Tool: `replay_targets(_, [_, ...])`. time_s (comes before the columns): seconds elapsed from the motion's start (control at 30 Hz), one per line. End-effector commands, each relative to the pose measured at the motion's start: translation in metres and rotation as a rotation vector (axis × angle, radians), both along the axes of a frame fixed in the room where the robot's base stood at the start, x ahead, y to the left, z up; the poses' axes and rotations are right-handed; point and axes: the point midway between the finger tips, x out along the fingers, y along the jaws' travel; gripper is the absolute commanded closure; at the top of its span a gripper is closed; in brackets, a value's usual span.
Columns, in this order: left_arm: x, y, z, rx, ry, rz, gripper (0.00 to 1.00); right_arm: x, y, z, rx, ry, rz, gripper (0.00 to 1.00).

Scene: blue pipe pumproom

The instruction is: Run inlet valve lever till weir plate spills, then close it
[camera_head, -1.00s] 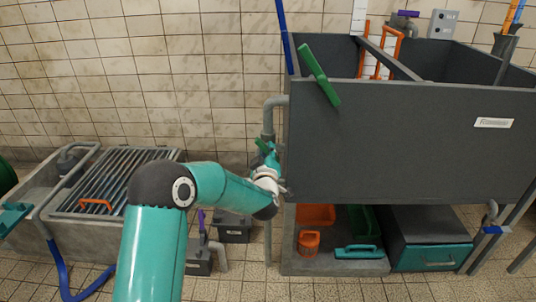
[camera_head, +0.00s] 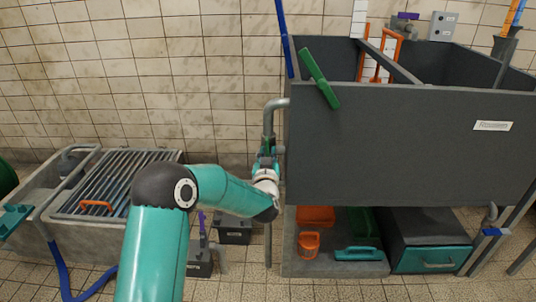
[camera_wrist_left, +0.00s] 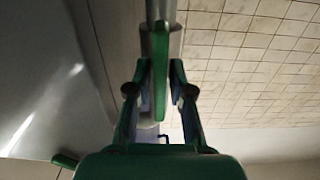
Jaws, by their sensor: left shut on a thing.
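My left gripper (camera_head: 267,152) is at the grey inlet pipe (camera_head: 269,122) by the tank's left end. In the left wrist view its two fingers (camera_wrist_left: 160,90) are shut on the green valve lever (camera_wrist_left: 161,88), which points along the pipe. In the head view the gripper largely hides the lever. The big dark grey tank (camera_head: 400,150) stands to the right. A dark divider (camera_head: 390,58), possibly the weir plate, crosses inside it. The water level and any spill are hidden from here. My right gripper is not in view.
A green bar (camera_head: 319,78) slants across the tank's upper left corner. An orange frame (camera_head: 384,52) stands inside. A shelf below holds an orange bucket (camera_head: 309,244). A grated sink (camera_head: 75,229) stands at left. Dark boxes (camera_head: 234,229) sit on the floor below my arm.

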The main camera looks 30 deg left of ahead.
Motion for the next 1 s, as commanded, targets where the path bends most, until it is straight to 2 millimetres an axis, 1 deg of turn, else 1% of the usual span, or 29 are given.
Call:
replay_targets(0.03, [-0.0008,-0.0012,-0.0067,0.001,0.018,-0.003,1.00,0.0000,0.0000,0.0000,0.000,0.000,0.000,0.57])
replay_targets(0.47, [-0.0006,-0.0018,-0.0071,0.011,0.026,-0.004,1.00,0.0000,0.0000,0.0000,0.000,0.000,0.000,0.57])
replay_targets(0.5, [-0.0006,-0.0018,-0.0071,0.011,0.026,-0.004,0.78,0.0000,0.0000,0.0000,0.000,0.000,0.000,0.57])
replay_targets(0.6, [-0.0004,-0.0017,-0.0062,0.012,0.024,-0.004,0.62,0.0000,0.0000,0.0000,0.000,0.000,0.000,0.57])
replay_targets(0.87, [0.0000,-0.0011,-0.0025,0.015,0.016,-0.002,0.62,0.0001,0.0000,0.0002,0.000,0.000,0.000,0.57])
replay_targets(1.0, [-0.0036,-0.0036,-0.0019,0.015,0.015,-0.003,0.62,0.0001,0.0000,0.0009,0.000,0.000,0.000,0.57])
